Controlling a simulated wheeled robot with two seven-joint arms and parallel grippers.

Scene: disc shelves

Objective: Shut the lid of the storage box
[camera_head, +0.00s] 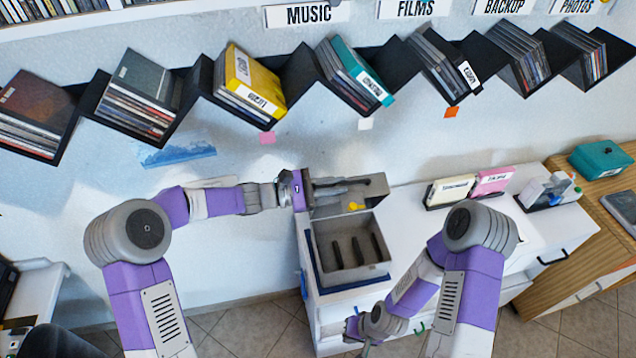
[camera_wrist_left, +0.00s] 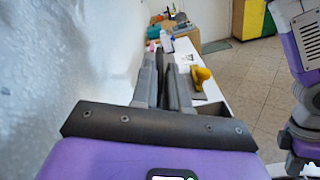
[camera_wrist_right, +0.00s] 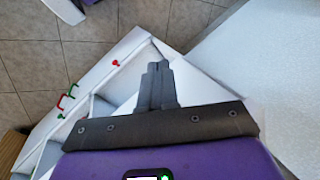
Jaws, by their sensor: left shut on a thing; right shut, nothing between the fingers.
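The grey storage box (camera_head: 386,268) stands on the white cabinet in the head view, its inside with dark dividers visible. Its lid (camera_head: 378,188) is raised at the back edge, roughly upright, with a yellow handle (camera_head: 355,206). The handle also shows in the left wrist view (camera_wrist_left: 202,76). My left gripper (camera_head: 322,189) is at the lid's left end, shut on the lid; its fingers (camera_wrist_left: 166,88) show in the left wrist view. My right gripper (camera_wrist_right: 157,84) is shut and empty, low by the cabinet's front; in the head view it is mostly hidden by my arm.
The white cabinet top (camera_head: 410,215) has free room right of the box. Disc holders with a cream case (camera_head: 450,190) and a pink case (camera_head: 492,180) stand farther right. Zigzag wall shelves (camera_head: 300,65) with discs hang above. A wooden desk (camera_head: 590,210) is at right.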

